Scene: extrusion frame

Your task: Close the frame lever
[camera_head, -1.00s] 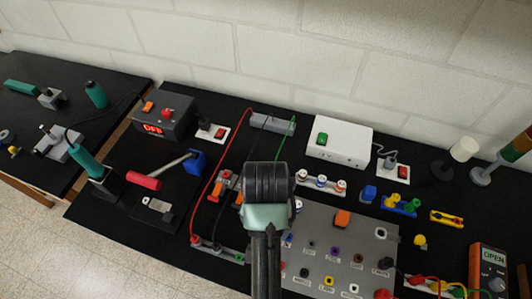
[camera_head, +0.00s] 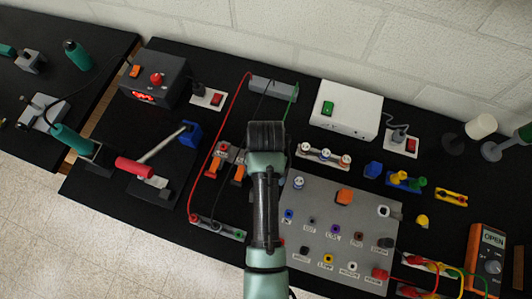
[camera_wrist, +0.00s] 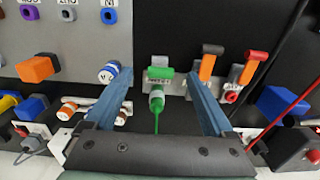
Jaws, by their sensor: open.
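I cannot tell by label which is the frame lever. A green plug (camera_wrist: 157,101) with a green wire also shows between the fingers.
A labelled grey panel (camera_head: 335,225) lies to the right in the head view. A white box (camera_head: 345,108) with a green switch stands at the back. Red, black and green wires (camera_head: 235,115) run near the levers.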

